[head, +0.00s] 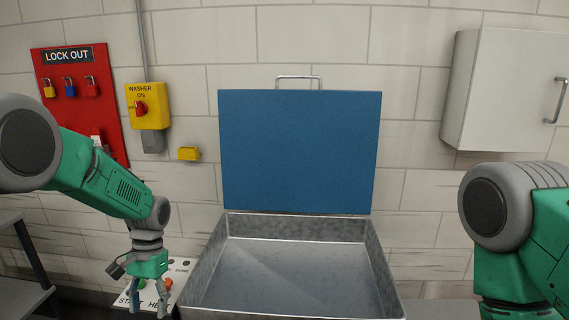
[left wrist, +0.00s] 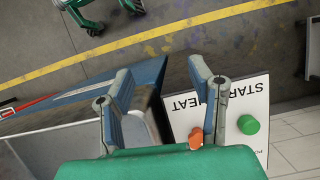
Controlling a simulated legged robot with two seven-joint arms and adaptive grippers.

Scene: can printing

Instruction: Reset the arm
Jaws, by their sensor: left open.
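My left arm comes in from the left in the head view, and its gripper (head: 149,302) hangs down over the START HEAT panel (head: 181,268), left of the metal basin. In the left wrist view the gripper (left wrist: 160,82) has its two fingers spread with nothing between them. The white panel (left wrist: 238,98) shows there beside the right finger, with a green button (left wrist: 248,124) and an orange knob (left wrist: 195,138). My right arm is at the right edge of the head view; its gripper is out of the picture.
The open metal basin (head: 382,268) is empty, with its blue lid (head: 300,150) raised against the wall. A red lock-out board (head: 112,135), a yellow washer switch box (head: 148,118) and a white cabinet (head: 505,90) are on the wall. Dark steps (head: 20,265) stand at left.

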